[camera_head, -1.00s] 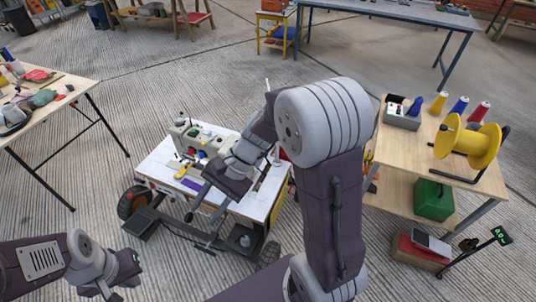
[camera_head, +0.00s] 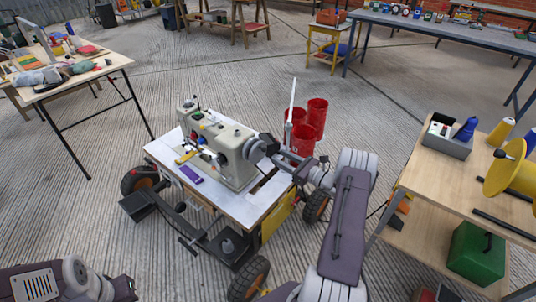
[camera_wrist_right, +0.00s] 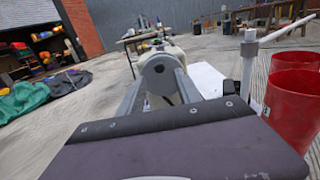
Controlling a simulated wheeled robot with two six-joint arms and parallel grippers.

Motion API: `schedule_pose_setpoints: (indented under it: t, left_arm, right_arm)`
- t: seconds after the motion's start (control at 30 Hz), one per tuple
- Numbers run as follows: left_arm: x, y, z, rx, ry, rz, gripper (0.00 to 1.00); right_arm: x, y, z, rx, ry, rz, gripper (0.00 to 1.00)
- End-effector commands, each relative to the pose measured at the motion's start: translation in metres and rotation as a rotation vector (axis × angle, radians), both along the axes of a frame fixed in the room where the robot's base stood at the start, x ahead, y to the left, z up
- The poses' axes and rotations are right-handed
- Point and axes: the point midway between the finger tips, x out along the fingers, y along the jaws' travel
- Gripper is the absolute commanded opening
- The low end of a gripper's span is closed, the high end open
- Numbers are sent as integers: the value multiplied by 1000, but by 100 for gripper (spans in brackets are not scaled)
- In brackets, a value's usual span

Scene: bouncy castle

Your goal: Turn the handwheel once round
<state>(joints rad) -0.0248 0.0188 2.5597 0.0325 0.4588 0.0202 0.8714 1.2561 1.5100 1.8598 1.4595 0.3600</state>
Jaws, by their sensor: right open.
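The cream sewing machine (camera_head: 226,150) stands on a white-topped wheeled table (camera_head: 236,207). Its grey handwheel (camera_head: 253,151) is on the machine's right end, partly covered by my gripper. My right gripper (camera_head: 262,147) is at the handwheel, coming from the right. In the right wrist view, the open fingers (camera_wrist_right: 160,78) lie on either side of the round handwheel (camera_wrist_right: 160,68); I cannot tell whether they touch it. My left gripper (camera_head: 122,289) is at the bottom left edge, away from the machine, and its jaws are not clear.
Red bins (camera_head: 304,137) stand on the floor just behind my right wrist. A purple item (camera_head: 191,174) and a yellow tool (camera_head: 186,157) lie on the machine's table. A wooden workbench (camera_head: 455,182) with a yellow reel (camera_head: 510,172) is at right.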

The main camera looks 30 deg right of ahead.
Motion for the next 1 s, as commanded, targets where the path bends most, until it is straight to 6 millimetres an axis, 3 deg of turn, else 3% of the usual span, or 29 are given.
schedule_pose_setpoints:
  t: [0.1, 0.3, 0.67, 0.8, 1.0]
  left_arm:
    - [0, 0, -8, 0, 0, 0, 0]
    - [0, 0, -15, 0, 1, 0, 0]
    - [0, 0, -15, 0, 1, 0, 0]
    - [0, 0, -15, 0, 1, 0, 0]
    - [0, 0, -15, 0, 1, 0, 0]
  right_arm:
    - [25, 12, -2, -1, -2, 5, 41]
    - [56, 24, -2, -2, -1, 4, 41]
    - [65, 28, 0, 0, 0, 2, 41]
    - [64, 28, 0, -1, 0, 2, 2]
    - [64, 28, 0, -3, 0, 2, 0]
